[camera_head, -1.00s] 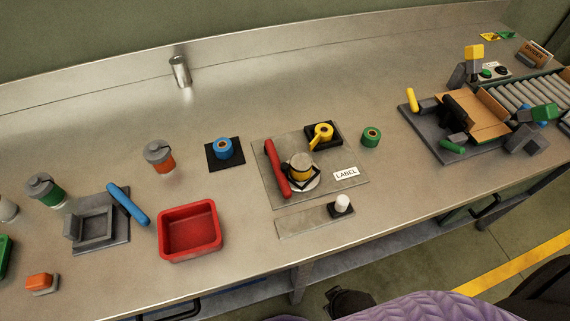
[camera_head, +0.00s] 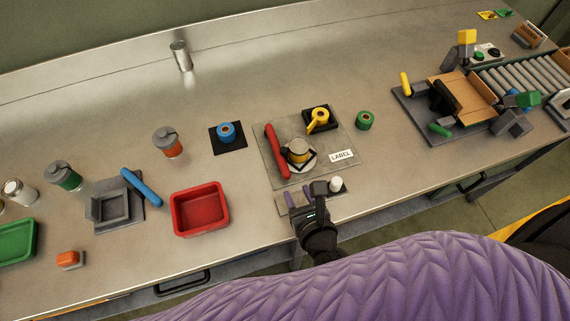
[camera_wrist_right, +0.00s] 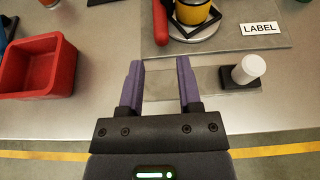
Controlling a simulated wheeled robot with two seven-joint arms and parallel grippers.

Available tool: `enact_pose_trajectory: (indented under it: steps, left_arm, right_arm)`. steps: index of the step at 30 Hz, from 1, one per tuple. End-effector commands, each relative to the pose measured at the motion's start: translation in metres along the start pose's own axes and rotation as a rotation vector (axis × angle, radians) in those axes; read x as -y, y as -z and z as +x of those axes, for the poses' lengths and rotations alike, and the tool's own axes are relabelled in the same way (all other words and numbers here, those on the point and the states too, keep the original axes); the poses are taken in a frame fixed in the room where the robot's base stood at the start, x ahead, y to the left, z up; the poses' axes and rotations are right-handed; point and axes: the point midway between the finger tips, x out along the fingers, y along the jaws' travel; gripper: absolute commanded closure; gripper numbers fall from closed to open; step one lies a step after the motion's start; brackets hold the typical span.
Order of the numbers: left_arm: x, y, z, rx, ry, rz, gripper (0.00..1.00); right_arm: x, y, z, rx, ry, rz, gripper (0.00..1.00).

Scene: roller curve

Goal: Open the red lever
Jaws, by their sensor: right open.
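The red lever (camera_head: 277,151) is a long red bar on a grey plate (camera_head: 342,174), lying along the left side of a round holder with a yellow jar (camera_head: 299,150). Its near end shows in the right wrist view (camera_wrist_right: 160,22). My right gripper (camera_head: 299,197) is open and empty, in front of the plate at the bench's front edge. In the right wrist view its two purple fingers (camera_wrist_right: 160,75) are apart, pointing toward the plate, with the lever beyond them. My left gripper is not in view.
A red bin (camera_head: 200,208) stands left of the plate. A white knob on a dark block (camera_head: 337,185) is just right of my right gripper. A blue-handled fixture (camera_head: 140,187) is farther left.

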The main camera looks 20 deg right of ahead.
Motion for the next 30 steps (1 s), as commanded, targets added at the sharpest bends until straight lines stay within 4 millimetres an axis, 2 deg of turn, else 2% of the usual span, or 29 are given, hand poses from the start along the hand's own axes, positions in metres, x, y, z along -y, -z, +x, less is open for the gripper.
enact_pose_trajectory:
  steps: [9, 13, 18, 26, 30]
  left_arm:
    - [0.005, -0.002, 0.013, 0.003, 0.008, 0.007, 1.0]
    - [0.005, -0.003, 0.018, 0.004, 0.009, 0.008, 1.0]
    - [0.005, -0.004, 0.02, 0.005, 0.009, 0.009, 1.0]
    - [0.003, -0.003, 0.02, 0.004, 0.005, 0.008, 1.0]
    - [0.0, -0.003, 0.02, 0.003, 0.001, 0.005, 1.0]
  right_arm:
    - [0.0, 0.001, 0.064, 0.004, 0.0, -0.008, 0.56]
    - [0.0, 0.001, 0.083, 0.003, 0.001, -0.005, 0.56]
    - [0.0, 0.0, 0.095, 0.002, 0.001, -0.004, 0.56]
    - [0.0, -0.001, 0.096, 0.002, 0.001, -0.003, 0.56]
    - [0.0, -0.001, 0.096, 0.002, 0.001, -0.003, 0.83]
